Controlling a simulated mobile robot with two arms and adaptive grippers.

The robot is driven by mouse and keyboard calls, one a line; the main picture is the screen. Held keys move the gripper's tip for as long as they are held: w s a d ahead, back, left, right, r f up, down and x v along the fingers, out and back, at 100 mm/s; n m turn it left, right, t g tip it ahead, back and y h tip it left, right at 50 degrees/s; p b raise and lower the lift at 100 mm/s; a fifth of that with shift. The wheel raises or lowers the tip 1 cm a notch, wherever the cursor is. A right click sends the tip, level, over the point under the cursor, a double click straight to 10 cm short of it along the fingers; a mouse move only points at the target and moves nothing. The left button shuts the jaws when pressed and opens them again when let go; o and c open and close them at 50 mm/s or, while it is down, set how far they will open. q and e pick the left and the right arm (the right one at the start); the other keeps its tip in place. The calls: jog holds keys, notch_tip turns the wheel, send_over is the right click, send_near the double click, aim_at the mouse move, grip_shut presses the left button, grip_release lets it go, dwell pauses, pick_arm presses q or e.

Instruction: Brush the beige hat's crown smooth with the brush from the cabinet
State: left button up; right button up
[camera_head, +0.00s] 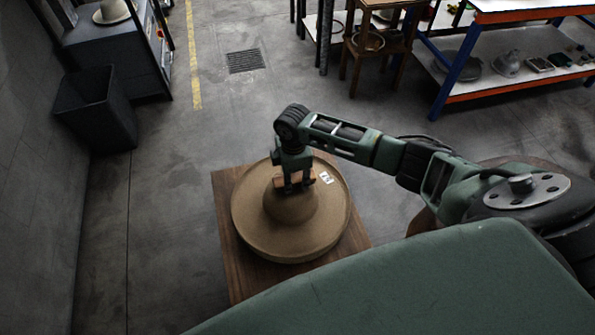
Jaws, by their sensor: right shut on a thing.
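The beige hat (290,235) lies brim down on a wooden table (232,205), its round crown (292,208) in the middle. A small white tag with dark marks (326,178) sits on the upper right of its brim. My right gripper (295,187) comes in from the right and points down over the crown. It is shut on the brush (280,181), a small brown wooden block. The brush is at the far side of the crown; I cannot tell whether it touches the felt. My left gripper is not in view.
A dark bin (95,105) stands by the left wall, near a dark cabinet (108,48) with a light hat (112,11) on it. Floor left of the table is clear.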

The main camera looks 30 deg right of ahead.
jog(key=shift+w+a, duration=0.2)
jog(key=shift+a, duration=0.7)
jog(key=shift+w+a, duration=0.2)
jog(key=shift+a, duration=0.7)
jog(key=shift+d, duration=0.1)
jog(key=shift+s+d+p, duration=0.2)
jog(key=shift+d+p, duration=0.25)
jog(key=shift+d, duration=0.45)
jog(key=shift+s+d+p, duration=0.15)
jog(key=shift+s+d, duration=0.05)
jog(key=shift+d, duration=0.45)
jog(key=shift+s+d+p, duration=0.15)
jog(key=shift+d, duration=0.45)
jog(key=shift+a, duration=0.1)
jog(key=shift+w+a, duration=0.15)
jog(key=shift+a, duration=0.4)
jog(key=shift+w+a, duration=0.15)
jog(key=shift+a, duration=0.35)
